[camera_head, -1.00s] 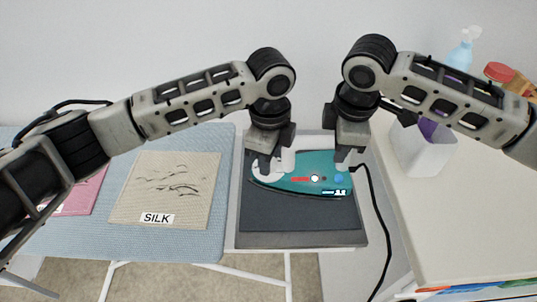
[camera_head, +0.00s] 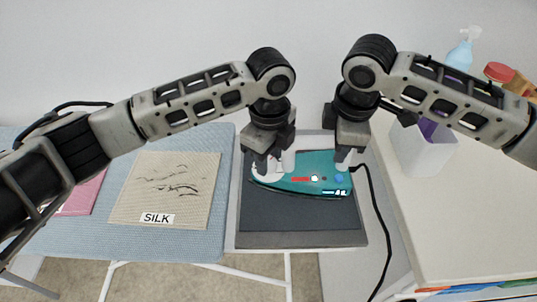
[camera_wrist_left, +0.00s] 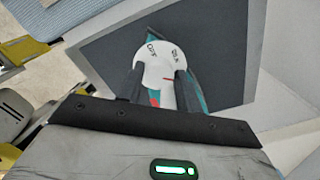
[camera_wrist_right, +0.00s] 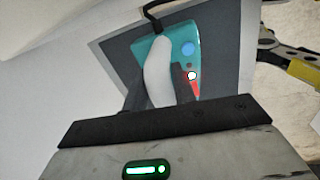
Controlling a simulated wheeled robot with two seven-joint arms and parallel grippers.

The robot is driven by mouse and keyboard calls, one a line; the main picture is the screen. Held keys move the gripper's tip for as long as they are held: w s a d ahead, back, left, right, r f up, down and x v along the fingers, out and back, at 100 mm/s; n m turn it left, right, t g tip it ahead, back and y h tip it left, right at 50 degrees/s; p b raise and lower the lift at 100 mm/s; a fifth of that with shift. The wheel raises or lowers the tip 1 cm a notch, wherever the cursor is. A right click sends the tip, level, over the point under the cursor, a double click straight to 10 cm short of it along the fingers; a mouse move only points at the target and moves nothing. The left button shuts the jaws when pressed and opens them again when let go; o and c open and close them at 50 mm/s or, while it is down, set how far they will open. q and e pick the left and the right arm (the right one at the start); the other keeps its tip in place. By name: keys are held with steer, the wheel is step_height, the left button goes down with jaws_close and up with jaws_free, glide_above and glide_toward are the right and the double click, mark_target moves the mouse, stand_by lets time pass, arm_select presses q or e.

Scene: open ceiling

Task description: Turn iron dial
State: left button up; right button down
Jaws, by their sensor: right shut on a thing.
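The iron is teal and white and rests on a dark grey pad; its teal body (camera_head: 310,184) shows in the head view. Its white round dial (camera_wrist_left: 160,58), printed with lettering, lies between the fingers of my left gripper (camera_wrist_left: 160,88). The left fingers stand apart, one on each side of the dial; in the head view this gripper (camera_head: 268,170) partly covers it. My right gripper (camera_wrist_right: 158,92) is shut on the white iron handle (camera_wrist_right: 157,68). In the head view the right gripper (camera_head: 345,160) is at the iron's right end.
A blue ironing surface (camera_head: 85,228) on the left carries a beige cloth (camera_head: 150,198) labelled SILK and a pink cloth (camera_head: 82,198). A black cord (camera_head: 387,235) hangs right of the pad (camera_head: 300,218). A white bin (camera_head: 425,158) stands on the right table (camera_head: 470,220).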

mark_target(269, 162)
arm_select(q)
steer(key=shift+o, duration=1.3)
step_height(269, 162, up, 12)
steer(key=shift+s, duration=0.15)
